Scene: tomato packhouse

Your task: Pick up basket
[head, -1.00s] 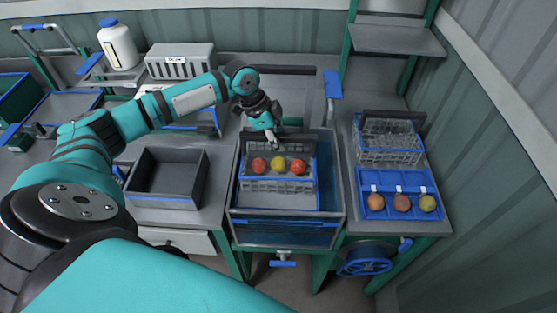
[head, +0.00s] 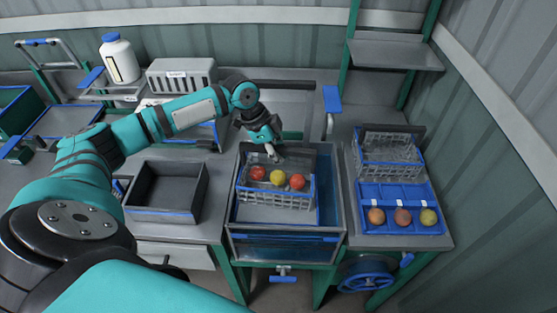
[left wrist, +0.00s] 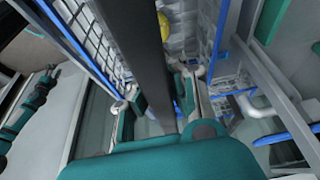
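The wire basket (head: 277,199) has grey mesh, a blue rim band and a dark handle bar along its back. It holds a red, a yellow and an orange-red tomato and hangs or rests in the grey-and-blue basin at centre. My left gripper (head: 272,155) reaches in from behind and is at the basket's handle bar. In the left wrist view, the dark bar (left wrist: 150,60) passes between the gripper's fingers (left wrist: 161,102), which look shut on it. The yellow tomato (left wrist: 249,26) shows beyond. The fingertips are partly hidden. My right gripper is not in view.
An empty dark box (head: 162,215) stands to the left. A vented grey box (head: 180,76) and white jug (head: 119,58) stand behind.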

